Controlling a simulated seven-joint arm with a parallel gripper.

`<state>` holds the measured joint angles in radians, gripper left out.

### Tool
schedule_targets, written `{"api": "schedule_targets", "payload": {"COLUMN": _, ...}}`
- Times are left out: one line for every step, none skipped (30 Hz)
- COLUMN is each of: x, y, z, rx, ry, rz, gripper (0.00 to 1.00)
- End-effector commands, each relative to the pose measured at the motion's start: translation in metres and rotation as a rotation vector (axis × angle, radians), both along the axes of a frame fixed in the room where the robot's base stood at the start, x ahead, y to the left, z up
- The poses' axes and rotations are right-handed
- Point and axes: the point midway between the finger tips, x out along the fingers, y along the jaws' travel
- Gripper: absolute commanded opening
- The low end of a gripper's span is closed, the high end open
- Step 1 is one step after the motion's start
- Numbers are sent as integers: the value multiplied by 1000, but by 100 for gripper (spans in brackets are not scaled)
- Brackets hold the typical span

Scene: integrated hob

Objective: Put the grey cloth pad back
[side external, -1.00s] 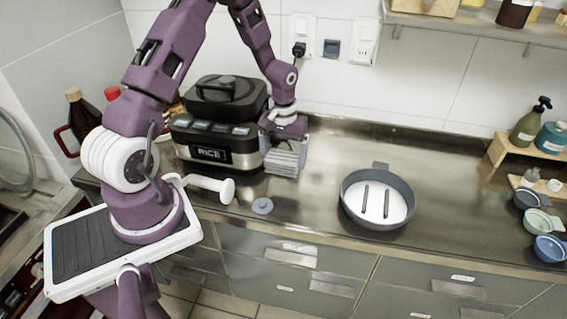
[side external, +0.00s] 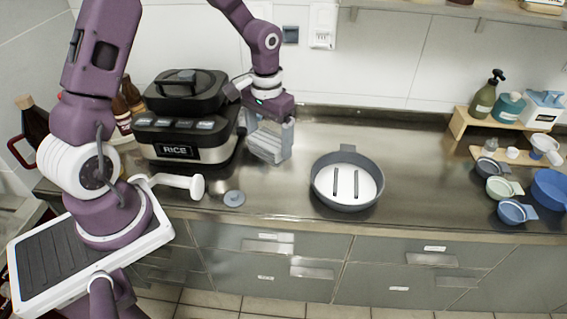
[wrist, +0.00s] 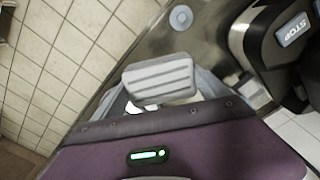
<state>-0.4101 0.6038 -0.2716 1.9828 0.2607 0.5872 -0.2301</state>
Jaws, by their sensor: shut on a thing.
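The grey cloth pad (side external: 266,148) is a ribbed light grey block. It is held to the right of the rice cooker, over the steel counter. It also shows in the wrist view (wrist: 160,76), between the grey fingers. My gripper (side external: 272,140) is shut on the pad and points down. Whether the pad's lower edge touches the counter I cannot tell.
The black rice cooker (side external: 190,146) stands close on the left. A small grey disc (side external: 234,198) lies near the counter's front edge. A grey pan (side external: 347,205) with two dark bars sits to the right.

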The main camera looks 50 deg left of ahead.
Motion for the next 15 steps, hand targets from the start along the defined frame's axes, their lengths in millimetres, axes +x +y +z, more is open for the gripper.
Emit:
{"api": "schedule_targets", "payload": {"x": -2, "y": -12, "z": 11, "rx": 4, "ry": -4, "rz": -72, "gripper": 29}}
{"api": "schedule_targets", "payload": {"x": -4, "y": -18, "z": 16, "rx": 6, "ry": -3, "rz": -112, "gripper": 29}}
{"api": "schedule_targets", "payload": {"x": -7, "y": -24, "z": 21, "rx": 7, "ry": -1, "rz": -148, "gripper": 29}}
{"api": "schedule_targets", "payload": {"x": -8, "y": -27, "z": 21, "rx": 8, "ry": 1, "rz": -155, "gripper": 29}}
{"api": "schedule_targets", "payload": {"x": -8, "y": -28, "z": 19, "rx": 9, "ry": 3, "rz": -140, "gripper": 29}}
{"api": "schedule_targets", "payload": {"x": -7, "y": -30, "z": 13, "rx": 7, "ry": 5, "rz": -91, "gripper": 29}}
{"api": "schedule_targets", "payload": {"x": -6, "y": -30, "z": 6, "rx": 6, "ry": 8, "rz": -34, "gripper": 29}}
{"api": "schedule_targets", "payload": {"x": -5, "y": -30, "z": -3, "rx": 5, "ry": 9, "rz": 34, "gripper": 29}}
{"api": "schedule_targets", "payload": {"x": -3, "y": -30, "z": -14, "rx": 5, "ry": 9, "rz": 127, "gripper": 29}}
{"api": "schedule_targets", "payload": {"x": -2, "y": -29, "z": -22, "rx": 6, "ry": 10, "rz": 195, "gripper": 29}}
{"api": "schedule_targets", "payload": {"x": -1, "y": -29, "z": -30, "rx": 6, "ry": 11, "rz": 259, "gripper": 29}}
{"api": "schedule_targets", "payload": {"x": 0, "y": -29, "z": -39, "rx": 7, "ry": 10, "rz": 336, "gripper": 29}}
{"api": "schedule_targets", "payload": {"x": 0, "y": -29, "z": -44, "rx": 7, "ry": 9, "rz": 385, "gripper": 29}}
{"api": "schedule_targets", "payload": {"x": 0, "y": -29, "z": -49, "rx": 8, "ry": 9, "rz": 428, "gripper": 29}}
{"api": "schedule_targets", "payload": {"x": 1, "y": -28, "z": -54, "rx": 8, "ry": 7, "rz": 473, "gripper": 29}}
